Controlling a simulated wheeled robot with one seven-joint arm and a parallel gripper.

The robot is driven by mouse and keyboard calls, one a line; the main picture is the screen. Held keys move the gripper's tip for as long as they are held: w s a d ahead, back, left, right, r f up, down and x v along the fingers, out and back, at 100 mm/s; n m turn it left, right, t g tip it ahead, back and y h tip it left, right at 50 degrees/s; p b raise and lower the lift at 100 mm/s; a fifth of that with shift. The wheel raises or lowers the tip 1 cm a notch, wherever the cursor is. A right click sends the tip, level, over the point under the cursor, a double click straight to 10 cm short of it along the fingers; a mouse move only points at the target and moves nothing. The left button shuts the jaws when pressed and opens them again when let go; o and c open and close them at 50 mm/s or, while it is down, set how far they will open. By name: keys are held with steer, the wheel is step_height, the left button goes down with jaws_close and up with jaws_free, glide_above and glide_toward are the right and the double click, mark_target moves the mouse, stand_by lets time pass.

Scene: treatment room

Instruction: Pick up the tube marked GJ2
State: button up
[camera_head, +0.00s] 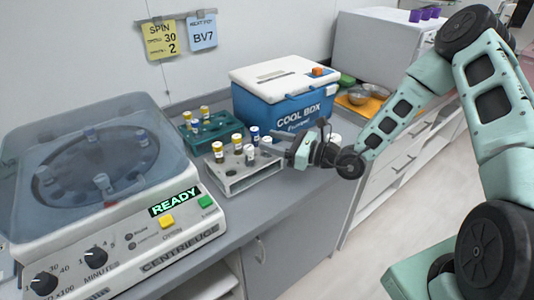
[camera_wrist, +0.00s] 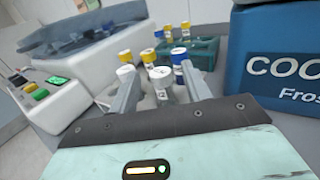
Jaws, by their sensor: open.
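My gripper (camera_head: 286,154) is open at the right side of a pale grey rack (camera_head: 252,181) on the counter. In the wrist view my gripper (camera_wrist: 160,82) has its two fingers apart, with a white-capped tube (camera_wrist: 163,76) between or just beyond them. That tube's label is partly visible, but I cannot read it fully. Another white-capped tube (camera_wrist: 126,73) is by the left finger. Yellow-capped tubes (camera_wrist: 148,58) and a blue-capped tube (camera_wrist: 178,56) are behind. I cannot tell which tube is marked GJ2.
A teal rack (camera_head: 213,137) with several tubes stands behind. A blue cool box (camera_head: 285,108) is close behind my gripper. The centrifuge (camera_head: 115,205), lid closed and showing READY, is at left. Notes (camera_head: 161,40) hang on the wall. The counter front is clear.

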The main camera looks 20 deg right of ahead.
steer(key=shift+x, duration=1.15)
jaws_close()
